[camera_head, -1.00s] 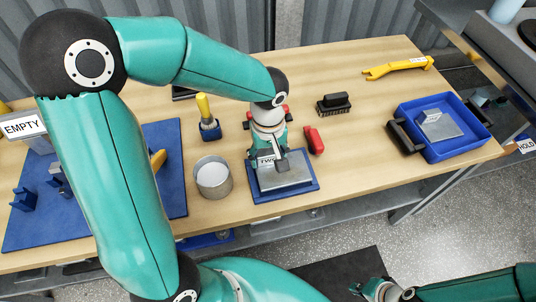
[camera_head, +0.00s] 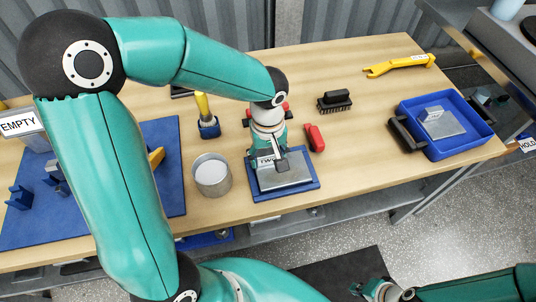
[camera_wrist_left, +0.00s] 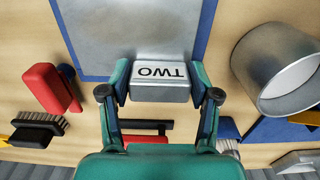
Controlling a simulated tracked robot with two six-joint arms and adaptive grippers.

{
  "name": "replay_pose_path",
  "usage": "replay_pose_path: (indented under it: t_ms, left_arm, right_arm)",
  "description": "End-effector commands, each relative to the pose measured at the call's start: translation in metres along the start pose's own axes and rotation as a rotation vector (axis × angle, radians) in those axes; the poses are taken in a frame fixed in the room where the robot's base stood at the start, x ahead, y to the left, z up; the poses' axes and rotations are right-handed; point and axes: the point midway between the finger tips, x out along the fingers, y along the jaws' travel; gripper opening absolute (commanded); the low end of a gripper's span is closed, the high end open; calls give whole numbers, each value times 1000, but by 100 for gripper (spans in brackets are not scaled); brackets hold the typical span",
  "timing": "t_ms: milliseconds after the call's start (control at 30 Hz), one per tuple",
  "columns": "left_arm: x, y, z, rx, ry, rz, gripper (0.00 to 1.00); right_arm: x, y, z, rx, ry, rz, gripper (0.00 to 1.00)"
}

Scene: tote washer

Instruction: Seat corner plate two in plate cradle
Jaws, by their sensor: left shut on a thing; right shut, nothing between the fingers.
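Corner plate two, a flat grey metal plate (camera_head: 290,178) with an upright block labelled TWO, lies flat over a blue rectangular base (camera_head: 306,187), which I take to be the plate cradle. Blue shows along its edges. Whether the plate touches the base is unclear. My left gripper (camera_head: 268,156) points down, shut on the labelled block. In the left wrist view, the fingers (camera_wrist_left: 160,88) clasp the block's two sides, and the plate (camera_wrist_left: 135,30) extends beyond it. My right gripper (camera_head: 358,288) is shut and empty, low at the bottom right, away from the table.
A metal cup (camera_head: 212,177) stands just left of the blue base; a red tool (camera_head: 315,138) lies to its right. Behind are a black brush (camera_head: 334,101) and a yellow-handled tool (camera_head: 204,108). A blue tray (camera_head: 477,123) with another labelled plate (camera_head: 445,126) sits right.

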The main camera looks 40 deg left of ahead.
Motion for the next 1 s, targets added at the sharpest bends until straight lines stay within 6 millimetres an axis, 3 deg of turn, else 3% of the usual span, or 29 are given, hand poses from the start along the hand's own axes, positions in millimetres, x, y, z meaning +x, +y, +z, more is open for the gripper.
replay_pose_path:
  t_ms: [1000]
  left_arm:
    - [11,0,0,-1,1,2,0]
  right_arm:
    - [13,5,0,0,0,0,0]
